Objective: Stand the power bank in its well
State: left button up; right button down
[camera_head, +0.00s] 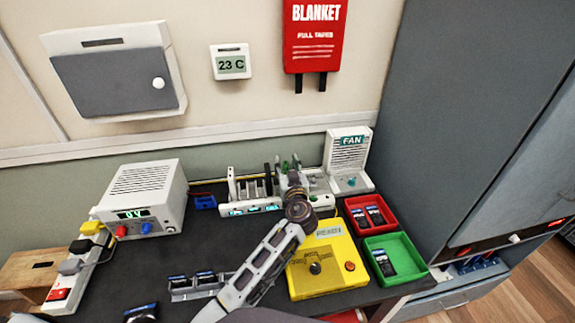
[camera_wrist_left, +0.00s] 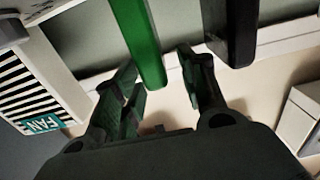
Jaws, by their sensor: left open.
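My left gripper (camera_head: 290,170) is open over the white rack at the back of the bench. In the left wrist view its fingers (camera_wrist_left: 158,65) are spread apart, with a green upright bar (camera_wrist_left: 137,38) close to the gap between them. I cannot tell whether they touch it. A black upright bar (camera_wrist_left: 234,30) stands to the right, outside the fingers. The rack (camera_head: 250,208) has dark slots and small labels on its front. I cannot tell for certain which thing is the power bank, or which slot is its well. My right gripper is not in view.
A yellow box (camera_head: 322,268) with a red button stands right of my left forearm. Red (camera_head: 390,225) and green (camera_head: 412,245) bins hold dark devices. A white fan unit (camera_head: 347,150) stands behind, and a power supply (camera_head: 145,195) at left.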

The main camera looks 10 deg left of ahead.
pick_arm(q)
jog(key=shift+a+f, duration=0.2)
jog(key=shift+f, duration=0.1)
